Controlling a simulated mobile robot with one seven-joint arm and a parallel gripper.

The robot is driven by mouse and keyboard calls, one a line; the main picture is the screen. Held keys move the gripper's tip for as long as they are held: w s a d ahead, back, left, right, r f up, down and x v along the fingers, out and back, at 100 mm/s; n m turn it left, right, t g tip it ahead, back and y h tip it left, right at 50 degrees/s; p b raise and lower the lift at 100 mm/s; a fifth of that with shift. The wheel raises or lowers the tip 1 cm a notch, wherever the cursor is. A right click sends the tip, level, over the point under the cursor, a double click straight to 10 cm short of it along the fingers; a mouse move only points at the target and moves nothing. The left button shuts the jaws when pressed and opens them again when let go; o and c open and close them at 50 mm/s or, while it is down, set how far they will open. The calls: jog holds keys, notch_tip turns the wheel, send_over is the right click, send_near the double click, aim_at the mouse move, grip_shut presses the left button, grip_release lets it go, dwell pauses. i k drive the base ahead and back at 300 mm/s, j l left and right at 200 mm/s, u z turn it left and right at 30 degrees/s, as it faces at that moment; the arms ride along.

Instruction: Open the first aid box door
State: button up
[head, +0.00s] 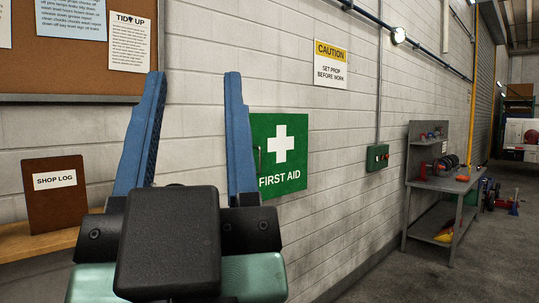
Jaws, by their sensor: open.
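The first aid box (295,165) is green with a white cross and the words FIRST AID. It is mounted on the block wall, and its door looks shut. A thin dark handle (261,160) shows at the left edge of the door. My gripper (194,80) is open, with two blue fingers pointing up and forward and nothing between them. It is to the left of the box in the picture. The right finger overlaps the view close to the box's left edge; I cannot tell the depth gap, and that edge is partly hidden.
A shop log (54,195) stands on a wooden shelf (30,241) at left, below a cork board (60,65). A green switch box (377,157) is on the wall. A grey workbench (440,184) stands along the wall at right. Bare floor lies in front of it.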

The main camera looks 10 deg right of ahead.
aim_at(281, 140)
jog(key=z, duration=0.35)
jog(key=i+u, duration=0.1)
jog(key=i, duration=0.75)
jog(key=i+l, duration=0.15)
jog(key=i, duration=0.65)
jog(key=i+l+u, duration=0.15)
jog(key=i, duration=0.7)
